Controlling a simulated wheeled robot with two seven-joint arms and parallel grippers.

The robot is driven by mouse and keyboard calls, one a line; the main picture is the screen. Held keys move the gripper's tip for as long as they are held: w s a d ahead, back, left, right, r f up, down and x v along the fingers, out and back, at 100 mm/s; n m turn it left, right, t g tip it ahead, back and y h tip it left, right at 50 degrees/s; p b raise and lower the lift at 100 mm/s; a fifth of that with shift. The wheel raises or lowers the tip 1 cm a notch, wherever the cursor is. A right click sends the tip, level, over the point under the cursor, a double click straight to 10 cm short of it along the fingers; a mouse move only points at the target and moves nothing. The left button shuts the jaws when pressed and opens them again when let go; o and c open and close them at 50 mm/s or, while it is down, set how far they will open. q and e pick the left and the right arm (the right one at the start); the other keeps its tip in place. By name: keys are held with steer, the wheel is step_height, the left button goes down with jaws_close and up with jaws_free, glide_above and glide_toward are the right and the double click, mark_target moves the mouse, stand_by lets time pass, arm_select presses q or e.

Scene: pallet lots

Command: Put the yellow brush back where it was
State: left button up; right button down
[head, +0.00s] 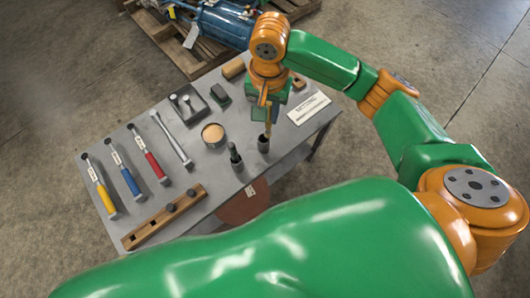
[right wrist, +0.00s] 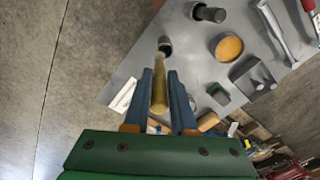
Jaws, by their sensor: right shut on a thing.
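My right gripper (head: 266,100) is shut on the yellow brush (head: 268,118) above the near right part of the grey table (head: 215,165). The brush points down, its lower end close to the mouth of a small dark cup (head: 263,145). In the right wrist view the brush (right wrist: 159,92) lies between the two fingers (right wrist: 160,100), and its far end meets the cup's rim (right wrist: 166,46). I cannot tell whether the tip is inside the cup. My left gripper is not in view.
A dark upright object (head: 235,156) stands left of the cup, with a round tan-filled tin (head: 213,134) behind. Yellow, blue and red-handled tools (head: 151,167) lie at the left. A wooden rack (head: 165,217) lies in front, a white card (head: 308,108) at right.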

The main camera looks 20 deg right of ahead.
step_height(320, 180, down, 9)
steer(key=a+m+b, duration=0.1)
steer(key=b, duration=0.3)
steer(key=shift+w+m+g, duration=0.3)
steer(key=shift+w, duration=0.15)
steer(key=c, duration=0.7)
jaws_free()
steer(key=shift+c, duration=0.2)
arm_select(q)
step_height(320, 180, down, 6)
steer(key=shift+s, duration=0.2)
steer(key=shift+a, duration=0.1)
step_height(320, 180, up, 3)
steer(key=p, duration=0.3)
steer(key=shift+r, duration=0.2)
arm_select(e)
step_height(320, 180, up, 12)
steer(key=shift+r, duration=0.1)
